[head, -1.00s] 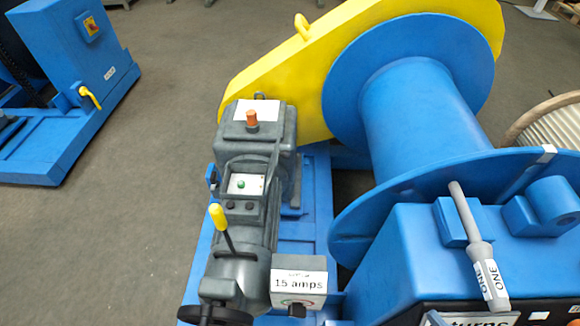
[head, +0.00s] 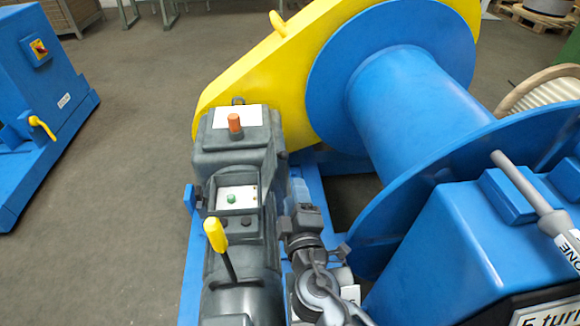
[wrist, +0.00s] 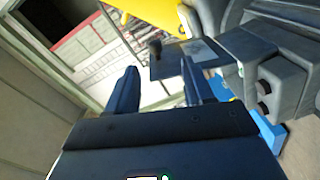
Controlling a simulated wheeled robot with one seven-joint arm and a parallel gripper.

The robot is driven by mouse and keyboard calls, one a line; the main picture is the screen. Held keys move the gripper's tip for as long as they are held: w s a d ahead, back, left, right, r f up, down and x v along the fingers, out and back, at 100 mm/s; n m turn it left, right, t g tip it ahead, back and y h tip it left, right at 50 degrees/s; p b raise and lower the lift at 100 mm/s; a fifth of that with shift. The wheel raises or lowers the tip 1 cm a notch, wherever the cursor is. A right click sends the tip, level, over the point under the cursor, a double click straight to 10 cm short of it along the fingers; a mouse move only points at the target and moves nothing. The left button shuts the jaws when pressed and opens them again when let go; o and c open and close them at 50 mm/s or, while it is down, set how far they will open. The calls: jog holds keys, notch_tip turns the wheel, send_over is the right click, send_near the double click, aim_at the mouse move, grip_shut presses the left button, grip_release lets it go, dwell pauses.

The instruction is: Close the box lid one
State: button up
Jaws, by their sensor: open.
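I cannot pick out lid one for certain. A grey motor unit with a small white panel (head: 237,198) and green button stands left of centre in the head view. Behind it is a grey box (head: 236,140) with a white label and an orange button on top. My gripper (head: 307,217) is just right of the motor unit, above the blue frame. In the wrist view my gripper (wrist: 159,70) has its two fingers apart with nothing between them. A grey plate (wrist: 188,58) with a pale label and a dark knob shows beyond the fingertips.
The yellow guard (head: 260,75) and blue drum (head: 415,105) rise behind and to the right. A yellow-handled lever (head: 216,236) stands upright left of my gripper. A grey handle marked ONE (head: 528,190) sits on the blue housing at right.

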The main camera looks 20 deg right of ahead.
aim_at(284, 159)
jog(key=shift+t+h, duration=0.3)
jog(key=shift+h, duration=0.1)
jog(key=x, duration=0.6)
jog(key=a+x, duration=0.1)
jog(key=x, duration=0.2)
jog(key=shift+w+r, duration=0.3)
jog(key=shift+w, duration=0.1)
jog(key=shift+w+d, duration=0.2)
jog(key=shift+w, duration=0.5)
jog(key=shift+c, duration=0.3)
grip_shut()
